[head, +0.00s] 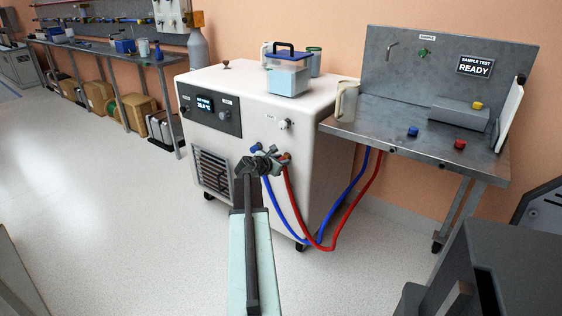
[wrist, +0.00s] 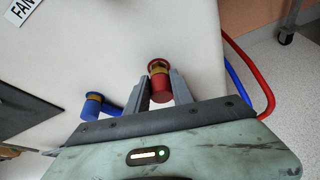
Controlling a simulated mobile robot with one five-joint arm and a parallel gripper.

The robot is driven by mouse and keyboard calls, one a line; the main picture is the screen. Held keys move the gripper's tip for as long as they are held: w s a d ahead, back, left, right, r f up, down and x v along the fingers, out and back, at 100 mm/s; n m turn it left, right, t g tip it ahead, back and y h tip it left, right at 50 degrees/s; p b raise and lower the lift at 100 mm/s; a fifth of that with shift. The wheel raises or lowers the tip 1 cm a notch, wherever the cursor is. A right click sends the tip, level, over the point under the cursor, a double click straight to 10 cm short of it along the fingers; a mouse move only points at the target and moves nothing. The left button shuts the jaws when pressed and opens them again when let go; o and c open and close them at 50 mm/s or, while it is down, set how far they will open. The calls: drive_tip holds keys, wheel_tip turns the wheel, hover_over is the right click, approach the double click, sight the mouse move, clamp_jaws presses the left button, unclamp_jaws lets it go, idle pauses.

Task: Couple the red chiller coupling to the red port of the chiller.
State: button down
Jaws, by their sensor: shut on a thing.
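The white chiller (head: 325,180) stands upright on casters.
A blue coupling (wrist: 92,106) sits left of my gripper on the chiller. Red and blue hoses (head: 331,243) loop low towards the metal bench (head: 385,140) at right. A blue-lidded container (head: 288,75) and mugs stand on the chiller top. The floor at left is clear.

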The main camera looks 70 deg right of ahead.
drive_tip(key=shift+d, duration=0.1)
drive_tip(key=shift+s+d, duration=0.15)
drive_tip(key=shift+d, duration=0.35)
drive_tip(key=c, duration=1)
unclamp_jaws()
drive_tip(key=shift+d, duration=0.1)
drive_tip(key=shift+c, duration=0.2)
drive_tip(key=f+p+v, duration=0.1)
drive_tip(key=p+v, duration=0.2)
drive_tip(key=v, duration=0.8)
drive_tip(key=shift+w+a, duration=0.3)
drive_tip(key=shift+a, duration=0.2)
drive_tip(key=shift+f, duration=0.15)
